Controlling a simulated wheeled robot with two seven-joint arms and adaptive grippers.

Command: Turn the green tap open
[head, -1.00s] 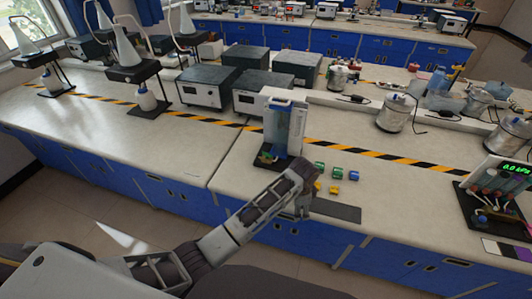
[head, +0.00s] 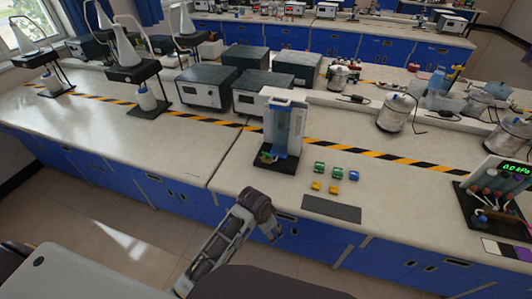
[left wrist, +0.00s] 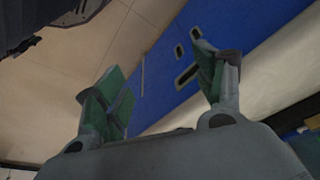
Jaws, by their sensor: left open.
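A clear upright column unit (head: 284,125) with a blue-and-white top stands near the front of the bench. A small green part (head: 266,155) shows low on its left front, with yellow beside it. It may be the green tap, but it is too small to tell its handle position. My left gripper (head: 272,232) points down in front of the bench's front edge, below and apart from the column unit. In the left wrist view its two green-padded fingers (left wrist: 165,92) are spread, with nothing between them. My right gripper is not in view.
Small green, blue and yellow blocks (head: 338,171) lie right of the column, behind a dark mat (head: 331,208). A pressure unit (head: 497,195) with a green display stands at far right. Grey boxes (head: 207,86) stand behind. The bench top (head: 235,175) left of the column is clear.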

